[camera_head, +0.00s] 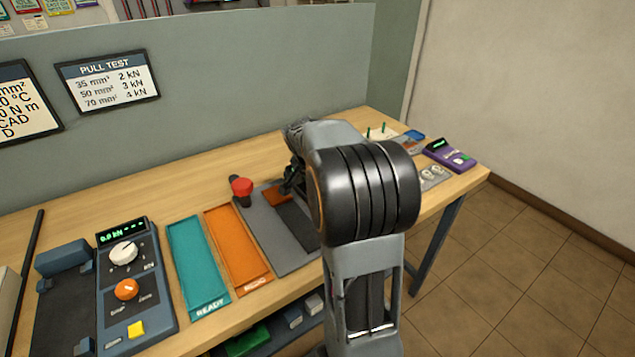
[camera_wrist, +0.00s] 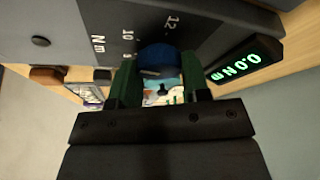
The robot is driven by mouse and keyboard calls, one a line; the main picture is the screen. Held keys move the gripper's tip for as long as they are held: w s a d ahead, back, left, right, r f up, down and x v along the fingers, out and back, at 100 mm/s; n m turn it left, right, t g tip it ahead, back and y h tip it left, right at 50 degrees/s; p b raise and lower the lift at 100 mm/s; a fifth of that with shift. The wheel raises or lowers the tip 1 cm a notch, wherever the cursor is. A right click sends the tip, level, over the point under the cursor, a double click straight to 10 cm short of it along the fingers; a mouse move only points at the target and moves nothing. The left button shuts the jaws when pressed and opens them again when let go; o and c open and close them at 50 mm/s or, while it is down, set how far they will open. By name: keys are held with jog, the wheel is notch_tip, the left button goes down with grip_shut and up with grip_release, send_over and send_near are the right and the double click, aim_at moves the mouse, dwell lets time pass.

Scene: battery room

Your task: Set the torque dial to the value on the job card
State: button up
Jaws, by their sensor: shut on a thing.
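The torque dial (camera_wrist: 158,58) is a round blue knob in the wrist view, on a dark grey panel (camera_wrist: 85,25) marked 10, 12 and N m. My gripper (camera_wrist: 160,78) has its green fingers shut on the dial, one on each side. A display (camera_wrist: 236,67) beside it reads 0.0 N m in green. The dial's pointer and exact setting cannot be made out. The job card (camera_head: 22,103) hangs at the left edge of the head view; it is cut off, showing only endings such as "0 N m". My arm hides the dial and gripper in the head view.
On the bench (camera_head: 180,187) are a pull tester (camera_head: 137,290), a teal READY tray (camera_head: 205,272), an orange tray (camera_head: 238,254), a red-topped item (camera_head: 241,187) and a purple meter (camera_head: 450,154). A pull-test card (camera_head: 108,80) hangs behind. Floor (camera_head: 540,260) is clear at right.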

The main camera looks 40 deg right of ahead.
jog(key=shift+m+g+b, duration=0.35)
jog(key=shift+m+g, duration=0.05)
jog(key=shift+m, duration=0.6)
jog(key=o, duration=0.9)
jog(key=shift+o, duration=0.2)
jog(key=p+v, duration=0.1)
jog(key=v, duration=1.2)
jog(key=shift+a+r, duration=0.25)
jog(key=shift+r, duration=0.1)
